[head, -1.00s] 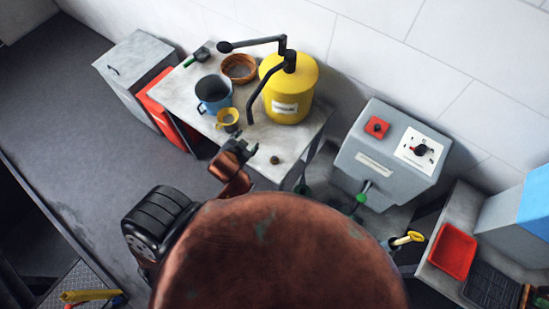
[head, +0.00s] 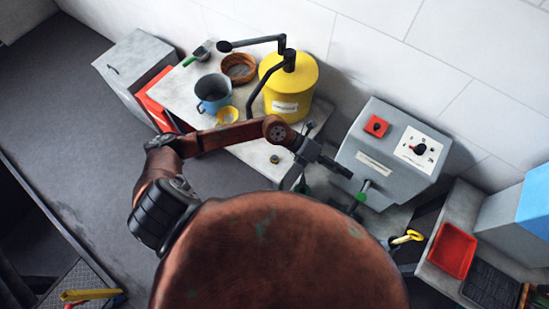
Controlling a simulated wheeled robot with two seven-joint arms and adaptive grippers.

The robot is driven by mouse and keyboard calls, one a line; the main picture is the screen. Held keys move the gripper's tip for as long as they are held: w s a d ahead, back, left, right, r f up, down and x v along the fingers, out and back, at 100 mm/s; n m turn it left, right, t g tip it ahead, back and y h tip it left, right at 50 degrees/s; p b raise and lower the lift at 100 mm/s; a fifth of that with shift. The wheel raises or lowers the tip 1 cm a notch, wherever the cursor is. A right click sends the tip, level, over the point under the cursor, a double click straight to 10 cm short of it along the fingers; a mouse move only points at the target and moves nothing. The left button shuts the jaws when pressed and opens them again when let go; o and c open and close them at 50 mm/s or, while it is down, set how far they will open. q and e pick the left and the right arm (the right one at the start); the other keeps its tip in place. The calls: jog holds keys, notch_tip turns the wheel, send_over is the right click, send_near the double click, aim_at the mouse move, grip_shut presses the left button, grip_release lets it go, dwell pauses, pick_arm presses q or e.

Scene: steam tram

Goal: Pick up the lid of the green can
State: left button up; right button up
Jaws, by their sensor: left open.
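No green can or lid shows clearly. A small dark round piece (head: 274,159) lies on the table's front part. My left gripper (head: 338,166) is open and empty, just past the table's right edge, in front of the grey box. My right gripper is not in view.
The grey box (head: 392,155) with a green-handled tap stands right. A red tray (head: 452,250) lies further right.

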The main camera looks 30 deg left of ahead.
pick_arm(q)
jog(key=a+f+m+g+y, duration=0.1)
jog(key=a+f+y, duration=0.3)
jog(key=a+f, duration=0.2)
jog(key=g+y, duration=0.1)
jog(key=y, duration=0.7)
send_over(274, 158)
jog(key=w, duration=0.2)
jog(key=shift+m, duration=0.4)
jog(key=f, duration=0.6)
jog(key=shift+s+a+f, duration=0.15)
jog(key=shift+a+f, duration=0.05)
jog(key=shift+f, duration=0.1)
notch_tip(274, 158, down, 7)
jog(key=shift+s+d+f+p, duration=0.1)
jog(key=shift+d+f+p, duration=0.1)
jog(key=shift+p, duration=0.55)
jog(key=shift+c, duration=0.3)
jog(key=c, duration=0.8)
